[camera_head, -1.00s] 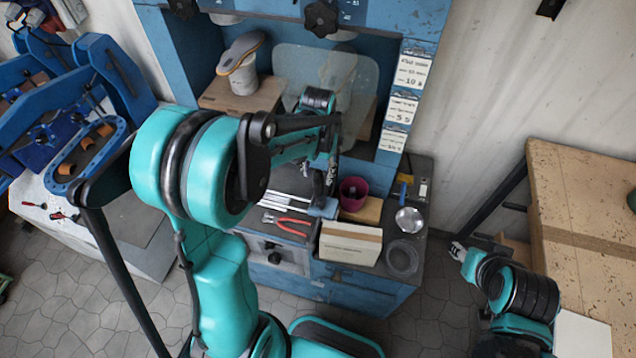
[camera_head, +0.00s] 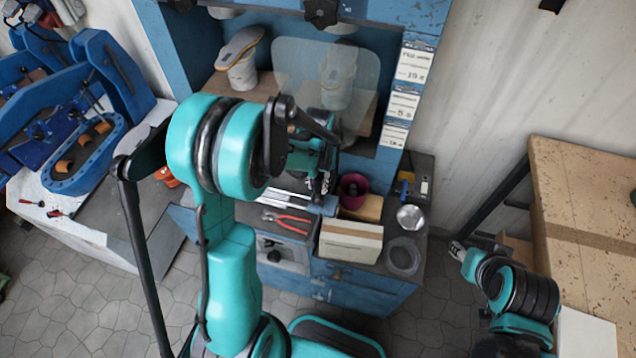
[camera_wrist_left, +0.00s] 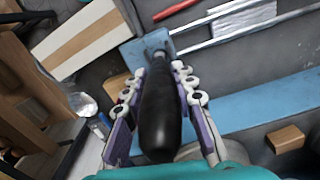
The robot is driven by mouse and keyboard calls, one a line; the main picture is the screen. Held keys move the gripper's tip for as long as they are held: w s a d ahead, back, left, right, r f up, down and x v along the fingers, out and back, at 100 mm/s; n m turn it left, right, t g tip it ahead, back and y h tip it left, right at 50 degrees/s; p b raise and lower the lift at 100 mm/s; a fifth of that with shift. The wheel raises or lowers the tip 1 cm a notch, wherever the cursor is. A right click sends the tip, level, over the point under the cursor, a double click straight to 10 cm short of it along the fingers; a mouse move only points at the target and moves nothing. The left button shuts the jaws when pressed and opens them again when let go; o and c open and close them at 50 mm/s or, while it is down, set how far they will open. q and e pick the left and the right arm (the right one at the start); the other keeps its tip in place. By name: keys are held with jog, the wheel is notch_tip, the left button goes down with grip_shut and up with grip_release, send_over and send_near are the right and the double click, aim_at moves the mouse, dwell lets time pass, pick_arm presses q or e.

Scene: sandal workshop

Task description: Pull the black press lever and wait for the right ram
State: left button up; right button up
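The black press lever (camera_wrist_left: 160,110) shows in the left wrist view, its handle pointing towards the camera from a blue plate. My left gripper (camera_wrist_left: 160,80) has one finger on each side of the handle, close against it. In the head view my left gripper (camera_head: 325,180) is low in front of the press, partly hidden by my arm. The right ram (camera_head: 342,30) is at the top of the press opening, above a last (camera_head: 338,75) behind a clear shield. My right gripper (camera_head: 458,250) is far from the press; its fingers are too small to judge.
A sandal sits on the left last (camera_head: 242,70). On the press's front shelf are red pliers (camera_head: 287,217), a pale box (camera_head: 350,240), a magenta cup (camera_head: 353,187) and a metal bowl (camera_head: 410,217). A wooden bench (camera_head: 580,200) stands at the right.

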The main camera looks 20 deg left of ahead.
pick_arm(q)
jog(key=shift+s, duration=0.15)
grip_shut()
jog(key=shift+s+d+f+t+b, duration=0.1)
jog(key=shift+s+f+t+b, duration=0.05)
jog(key=shift+s+t+b, duration=0.45)
jog(key=shift+s+d+f+t+b, duration=0.15)
jog(key=shift+s+t+b, duration=0.35)
jog(key=shift+t, duration=0.3)
jog(key=shift+s+f+t+y+b, duration=0.15)
jog(key=shift+s+f+t+b, duration=0.05)
jog(key=shift+s+t+b, duration=0.45)
jog(key=shift+s+f+t+y+b, duration=0.15)
jog(key=shift+s+t+b, duration=0.25)
jog(key=shift+t, duration=0.35)
jog(key=o, duration=1.1)
grip_release()
jog(key=shift+r, duration=0.1)
jog(key=shift+v, duration=5.95)
jog(key=shift+s, duration=0.1)
